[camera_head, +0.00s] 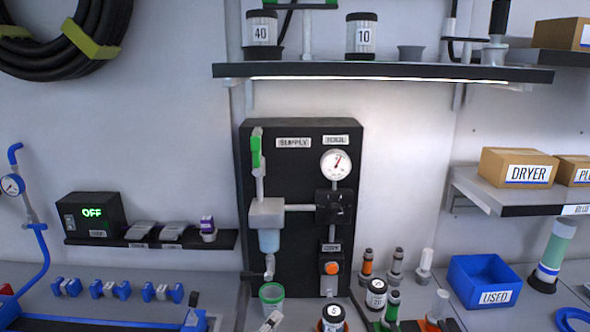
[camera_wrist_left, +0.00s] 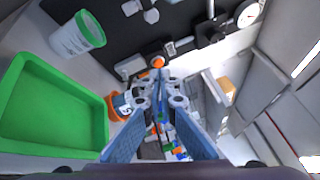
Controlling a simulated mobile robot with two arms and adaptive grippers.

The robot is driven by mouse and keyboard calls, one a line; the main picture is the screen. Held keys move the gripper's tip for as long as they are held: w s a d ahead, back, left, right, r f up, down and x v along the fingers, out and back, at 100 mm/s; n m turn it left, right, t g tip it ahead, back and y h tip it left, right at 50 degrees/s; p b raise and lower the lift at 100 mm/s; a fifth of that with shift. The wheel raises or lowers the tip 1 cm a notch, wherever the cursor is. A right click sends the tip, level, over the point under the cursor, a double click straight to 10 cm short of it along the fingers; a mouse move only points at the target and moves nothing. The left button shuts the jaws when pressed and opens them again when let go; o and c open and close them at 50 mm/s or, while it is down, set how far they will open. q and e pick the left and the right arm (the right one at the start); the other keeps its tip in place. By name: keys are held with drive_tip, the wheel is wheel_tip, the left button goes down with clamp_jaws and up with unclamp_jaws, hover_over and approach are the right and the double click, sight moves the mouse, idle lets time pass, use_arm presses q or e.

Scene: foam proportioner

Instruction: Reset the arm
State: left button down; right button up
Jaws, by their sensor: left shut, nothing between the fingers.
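My left gripper (camera_head: 271,321) shows only as a small pale tip at the bottom edge of the head view, just below the green cup (camera_head: 271,299). In the left wrist view my left gripper (camera_wrist_left: 158,80) has its fingers together with nothing held. The orange button (camera_wrist_left: 158,62) of the black panel shows just beyond the fingertips there; I cannot tell how far off it is. The rest of the left arm is out of the head view. My right gripper is in neither view.
The black panel (camera_head: 295,218) with gauge and valve stands ahead. A container marked 5 (camera_head: 333,314) stands right of the gripper. A green tray (camera_wrist_left: 45,110) lies at the left of the wrist view. A blue USED bin (camera_head: 484,282) sits at right. A shelf (camera_head: 380,72) hangs above.

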use_arm(q)
drive_tip(key=s+a+f+n+g+y, duration=0.2)
drive_tip(key=s+a+f+n+y, duration=0.25)
drive_tip(key=a+n, duration=0.3)
drive_tip(key=s+a+f+n+g+y, duration=0.1)
drive_tip(key=s+a+f+n+y, duration=0.4)
drive_tip(key=n, duration=0.4)
drive_tip(key=s+a+f+n+g, duration=0.1)
drive_tip(key=s+f+n+g, duration=0.15)
drive_tip(key=s, duration=0.55)
drive_tip(key=s+a+f+n+g, duration=0.15)
drive_tip(key=s+n+g, duration=0.25)
drive_tip(key=s, duration=0.4)
drive_tip(key=s+a+f+n+g, duration=0.1)
drive_tip(key=s+f+n+g, duration=0.2)
drive_tip(key=s, duration=0.5)
wheel_tip(320, 180, down, 27)
drive_tip(key=s+g, duration=0.2)
drive_tip(key=s+a+f+b, duration=0.1)
drive_tip(key=s+a+f, duration=0.1)
drive_tip(key=s+f, duration=1.4)
drive_tip(key=shift+s+a+f+g, duration=0.15)
drive_tip(key=shift+s+a+g, duration=0.2)
drive_tip(key=shift+s+a, duration=0.1)
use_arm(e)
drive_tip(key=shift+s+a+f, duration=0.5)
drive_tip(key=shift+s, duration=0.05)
